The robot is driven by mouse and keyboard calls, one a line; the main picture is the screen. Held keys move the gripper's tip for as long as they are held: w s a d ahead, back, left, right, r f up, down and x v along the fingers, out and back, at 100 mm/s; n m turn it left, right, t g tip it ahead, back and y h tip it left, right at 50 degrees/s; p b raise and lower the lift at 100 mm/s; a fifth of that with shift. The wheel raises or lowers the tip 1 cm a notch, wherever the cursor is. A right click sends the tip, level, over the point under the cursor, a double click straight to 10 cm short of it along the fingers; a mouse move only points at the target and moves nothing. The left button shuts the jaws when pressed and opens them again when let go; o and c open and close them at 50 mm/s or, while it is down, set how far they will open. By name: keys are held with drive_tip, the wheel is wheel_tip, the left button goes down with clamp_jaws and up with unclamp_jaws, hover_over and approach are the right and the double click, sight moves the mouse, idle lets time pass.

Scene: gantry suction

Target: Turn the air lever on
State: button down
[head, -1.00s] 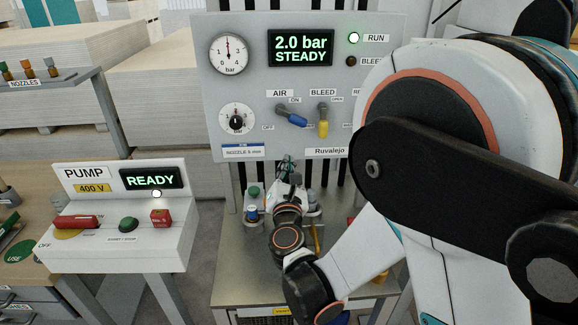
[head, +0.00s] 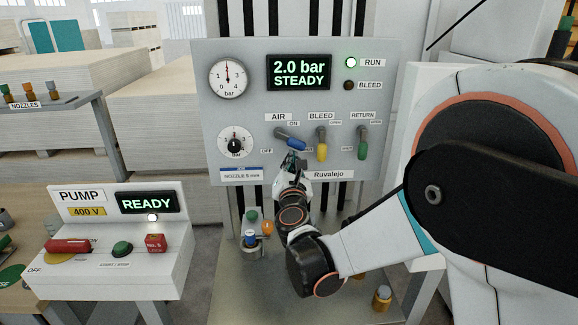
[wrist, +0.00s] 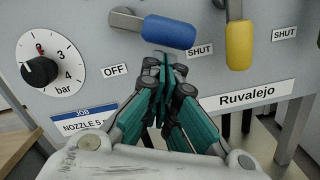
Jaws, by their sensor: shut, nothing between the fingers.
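The air lever (head: 292,140) has a blue handle on the grey panel, under the AIR label. Its handle points right and slightly down from its pivot; the ON label (head: 293,124) is above it and the OFF label (head: 266,151) to its lower left. In the wrist view the blue handle (wrist: 168,32) is at the top centre. My gripper (head: 293,164) is shut and empty, just below the handle. In the wrist view my teal fingers (wrist: 163,68) are together, with their tips close under the handle; I cannot tell whether they touch it.
The yellow bleed lever (head: 321,147) hangs down close to the right. The green return lever (head: 362,145) hangs further right. A pressure knob (head: 235,145) is to the left. The display (head: 300,73) reads 2.0 bar STEADY. A pump box (head: 120,225) stands at left, showing READY.

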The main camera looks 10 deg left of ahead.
drive_tip(key=d+n, duration=0.1)
drive_tip(key=r+n, duration=0.1)
drive_tip(key=n, duration=0.1)
drive_tip(key=d+r+n, duration=0.1)
drive_tip(key=shift+w+d+n+y, duration=0.3)
idle(0.3)
